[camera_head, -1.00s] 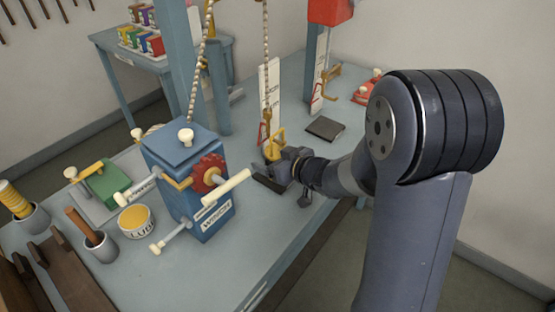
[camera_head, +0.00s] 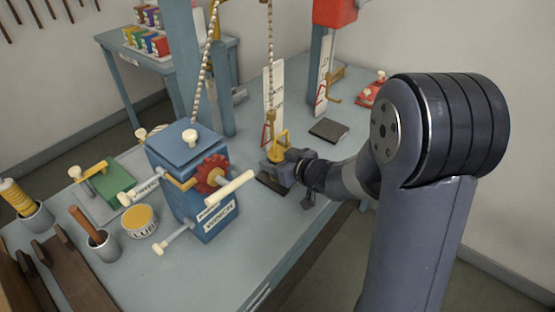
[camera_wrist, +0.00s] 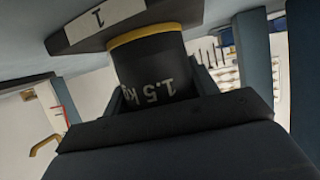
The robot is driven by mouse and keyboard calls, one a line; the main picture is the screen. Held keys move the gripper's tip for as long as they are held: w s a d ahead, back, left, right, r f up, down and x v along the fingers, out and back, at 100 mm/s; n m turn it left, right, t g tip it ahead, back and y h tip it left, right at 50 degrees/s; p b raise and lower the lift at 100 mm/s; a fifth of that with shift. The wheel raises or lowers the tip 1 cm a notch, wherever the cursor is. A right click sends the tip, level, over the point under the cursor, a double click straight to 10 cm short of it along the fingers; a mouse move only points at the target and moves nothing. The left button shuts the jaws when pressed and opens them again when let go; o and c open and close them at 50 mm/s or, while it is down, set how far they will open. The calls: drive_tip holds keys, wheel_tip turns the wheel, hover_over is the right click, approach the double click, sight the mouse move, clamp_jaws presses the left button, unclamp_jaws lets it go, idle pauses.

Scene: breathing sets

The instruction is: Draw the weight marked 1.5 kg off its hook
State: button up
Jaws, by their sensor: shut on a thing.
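The black weight (camera_wrist: 155,72), with a yellow band along one edge and "1.5 kg" in white letters, sits between my fingers in the wrist view. My gripper (camera_head: 286,168) is shut on it, low over the bench beside the hanging rope. A yellow hook-like piece (camera_head: 279,149) shows at the rope's lower end, just above my gripper. The weight is mostly hidden by my gripper in the head view. I cannot tell whether the weight is still on the hook.
A dark pad (camera_head: 272,184) lies under my gripper, and another (camera_head: 328,129) lies behind it. The blue winch (camera_head: 208,215), with a red gear and cream handles, stands to the left. A white board (camera_head: 273,90) stands behind the rope. A plate marked "1" (camera_wrist: 97,20) shows above the weight.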

clamp_jaws()
drive_tip(key=shift+w+r, duration=0.1)
drive_tip(key=shift+r, duration=0.1)
drive_tip(key=shift+r+p, duration=0.15)
drive_tip(key=shift+p, duration=0.2)
drive_tip(key=shift+s+d+p, duration=0.4)
drive_tip(key=shift+s+d, duration=0.8)
drive_tip(key=shift+d, duration=0.3)
drive_tip(key=shift+s+d+p, duration=0.35)
drive_tip(key=shift+s+d, duration=0.8)
drive_tip(key=shift+d, duration=0.3)
drive_tip(key=shift+r, duration=0.1)
drive_tip(key=shift+s+d+r+p, duration=0.5)
drive_tip(key=shift+d+r+p, duration=0.15)
drive_tip(key=shift+p, duration=0.25)
drive_tip(key=shift+s+d+r+p, duration=0.45)
drive_tip(key=shift+d+r+p, duration=0.1)
drive_tip(key=shift+r+p, duration=0.25)
